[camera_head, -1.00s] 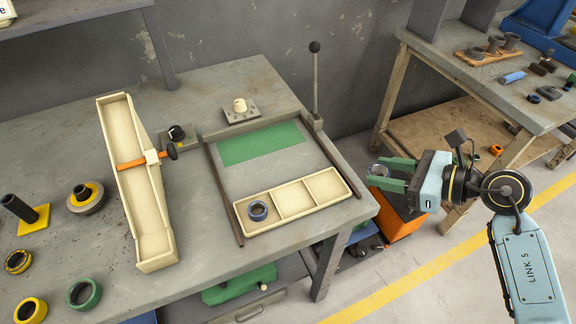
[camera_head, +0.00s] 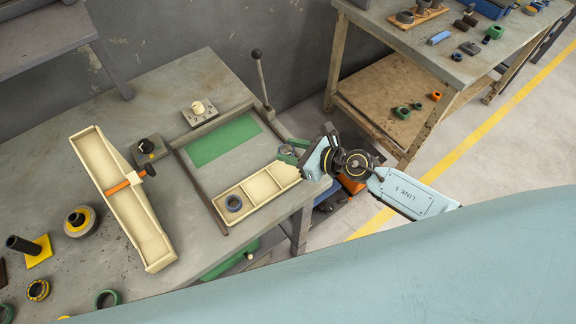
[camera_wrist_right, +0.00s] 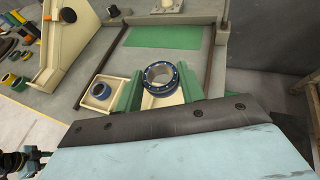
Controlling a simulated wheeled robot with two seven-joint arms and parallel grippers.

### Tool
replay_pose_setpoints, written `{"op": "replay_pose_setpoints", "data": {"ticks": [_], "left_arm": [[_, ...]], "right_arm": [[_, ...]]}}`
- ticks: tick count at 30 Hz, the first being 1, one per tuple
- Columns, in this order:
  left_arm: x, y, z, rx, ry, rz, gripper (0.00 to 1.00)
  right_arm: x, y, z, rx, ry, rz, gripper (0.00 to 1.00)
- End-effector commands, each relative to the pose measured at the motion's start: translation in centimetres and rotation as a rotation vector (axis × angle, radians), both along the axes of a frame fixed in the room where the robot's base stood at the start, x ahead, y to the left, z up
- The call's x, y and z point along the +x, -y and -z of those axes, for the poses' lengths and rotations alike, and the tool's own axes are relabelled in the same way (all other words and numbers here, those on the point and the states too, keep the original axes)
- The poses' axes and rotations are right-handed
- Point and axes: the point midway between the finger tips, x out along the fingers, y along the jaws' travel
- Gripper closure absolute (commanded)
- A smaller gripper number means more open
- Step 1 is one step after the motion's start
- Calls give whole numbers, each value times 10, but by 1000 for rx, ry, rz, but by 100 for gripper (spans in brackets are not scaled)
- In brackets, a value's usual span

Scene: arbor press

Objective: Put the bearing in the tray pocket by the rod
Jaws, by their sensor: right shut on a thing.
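The bearing (camera_wrist_right: 161,77) is a dark blue ring with a bright metal inner band. My right gripper (camera_wrist_right: 160,92) is shut on it, one green finger on each side. In the head view the right gripper (camera_head: 287,152) is over the right end of the cream tray (camera_head: 262,187) and hides most of that end pocket. The bearing seems to be above the tray; its height is unclear. Another blue ring (camera_head: 233,203) sits in the tray's left pocket, and the middle pocket looks empty. A rod with a black knob (camera_head: 262,80) stands behind the tray's right side.
A green mat (camera_head: 224,139) lies behind the tray, between dark rails. Several rings and a post on a yellow base (camera_head: 38,250) lie further left. A second bench (camera_head: 400,45) is at the back right.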

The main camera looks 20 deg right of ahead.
Motion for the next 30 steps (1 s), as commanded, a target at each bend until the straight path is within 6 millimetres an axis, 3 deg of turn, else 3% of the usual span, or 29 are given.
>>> {"op": "replay_pose_setpoints", "data": {"ticks": [1,6,14,19,30], "left_arm": [[0,-1,10,1,0,0,64],[2,-1,33,2,2,0,64],[4,-1,46,1,4,1,64],[3,-1,62,1,4,1,64],[3,-1,64,1,4,1,64]], "right_arm": [[0,-1,14,1,-2,2,86],[0,-1,44,3,-4,2,86],[0,0,64,3,-1,1,86],[0,-1,88,3,-2,2,86],[0,-1,94,2,0,-1,86]]}}
